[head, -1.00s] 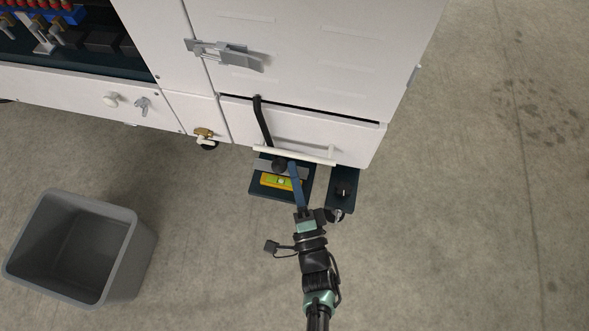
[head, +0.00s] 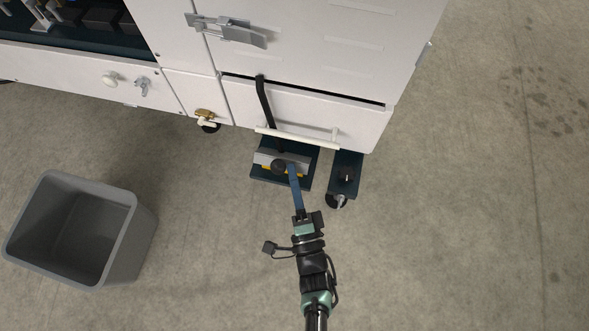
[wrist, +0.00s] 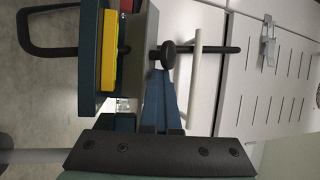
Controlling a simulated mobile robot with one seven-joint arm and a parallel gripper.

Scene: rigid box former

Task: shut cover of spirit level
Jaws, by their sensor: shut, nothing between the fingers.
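The spirit level (head: 267,168) lies on a dark blue plate (head: 304,178) at the foot of the white machine. Only a yellow strip of it shows in the head view; its yellow side also shows in the wrist view (wrist: 109,60). Its grey cover (head: 262,156) is swung down over most of it, close to its top in the wrist view (wrist: 143,45). I cannot tell whether they touch. The cover's black knob (head: 279,167) is beside my fingertips. My gripper (head: 291,168) is shut and empty, its blue fingers at the knob in the wrist view (wrist: 160,80).
A white handle bar (head: 297,138) and a black rod (head: 265,100) are just above the plate. A caster foot (head: 345,175) stands to the right. A grey bin (head: 75,230) stands at left. The floor at right is clear.

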